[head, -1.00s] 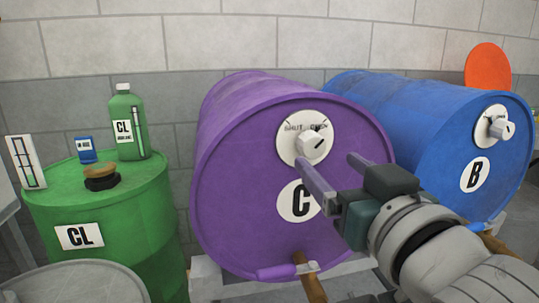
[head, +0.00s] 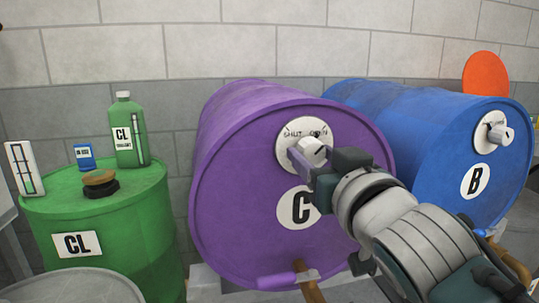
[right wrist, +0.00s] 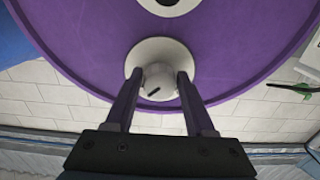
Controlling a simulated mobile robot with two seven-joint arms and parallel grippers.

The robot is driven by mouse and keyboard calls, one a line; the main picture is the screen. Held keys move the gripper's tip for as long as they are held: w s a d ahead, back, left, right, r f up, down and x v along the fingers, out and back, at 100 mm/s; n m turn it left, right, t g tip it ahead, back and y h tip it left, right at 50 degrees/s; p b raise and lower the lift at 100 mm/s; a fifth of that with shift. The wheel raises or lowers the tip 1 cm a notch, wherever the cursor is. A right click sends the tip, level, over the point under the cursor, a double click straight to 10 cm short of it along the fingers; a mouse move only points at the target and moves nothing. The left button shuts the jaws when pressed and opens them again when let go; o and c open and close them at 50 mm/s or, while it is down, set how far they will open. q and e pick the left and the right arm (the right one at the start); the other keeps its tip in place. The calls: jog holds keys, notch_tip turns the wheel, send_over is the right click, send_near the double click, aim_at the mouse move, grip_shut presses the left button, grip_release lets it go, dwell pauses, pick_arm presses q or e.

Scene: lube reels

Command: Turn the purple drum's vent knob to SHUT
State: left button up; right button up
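The purple drum (head: 230,190) lies on its side, its front labelled C. Its white round vent plate (head: 290,140) has SHUT printed at the left and OPEN at the right. The white vent knob (head: 314,147) sits in the plate's middle, its dark mark slanting toward the OPEN side. My right gripper (right wrist: 159,78) is open, with one finger on each side of the knob (right wrist: 158,80); I cannot tell whether they touch it. In the head view the fingers partly cover the knob. My left gripper is not in view.
A blue drum B (head: 420,130) with its own knob lies close at the right. A brick wall is behind.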

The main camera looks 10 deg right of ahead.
grip_shut()
jog(key=shift+n, duration=0.4)
jog(key=n, duration=0.4)
jog(key=shift+d+r+p, duration=0.1)
jog(key=shift+p, duration=0.2)
jog(key=n, duration=0.4)
jog(key=shift+n, duration=0.3)
jog(key=n, duration=0.4)
jog(key=shift+d, duration=0.1)
jog(key=n, duration=0.4)
jog(key=shift+r+p, duration=0.15)
jog(key=shift+p, duration=0.2)
jog(key=shift+n, duration=0.4)
